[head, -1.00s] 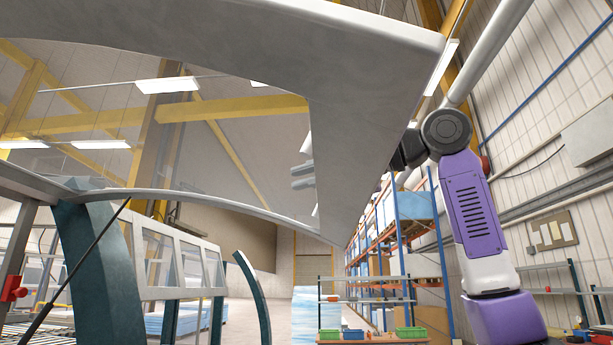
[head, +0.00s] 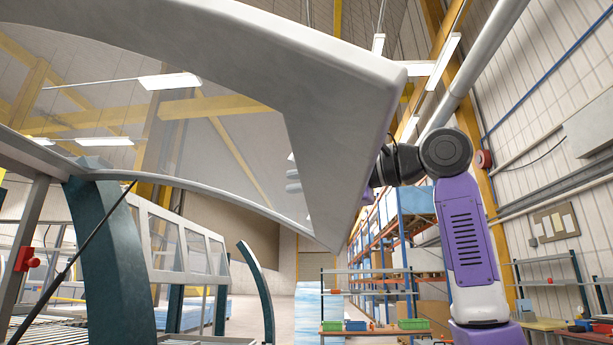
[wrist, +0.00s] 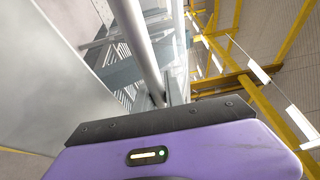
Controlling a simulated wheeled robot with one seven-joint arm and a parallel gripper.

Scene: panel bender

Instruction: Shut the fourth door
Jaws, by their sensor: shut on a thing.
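A large door (head: 330,130) with a thick grey frame and a clear pane hangs raised and tilted across the upper left and middle of the head view. I see no number on it. In the wrist view my gripper (wrist: 160,108) is a purple body with a dark front edge, at a round grey bar (wrist: 138,40), and is shut on it. A flat grey panel (wrist: 45,85) lies to the left of the bar. In the head view the door frame hides most of my gripper; only part shows through the pane.
Dark green curved posts (head: 110,255) and a thin black rod (head: 75,255) stand at the left under the door. A row of windowed panels (head: 185,250) is behind. A red box (head: 27,260) sits on a post. Blue-framed shelving (head: 400,240) and a bench with green bins (head: 410,324) stand further back.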

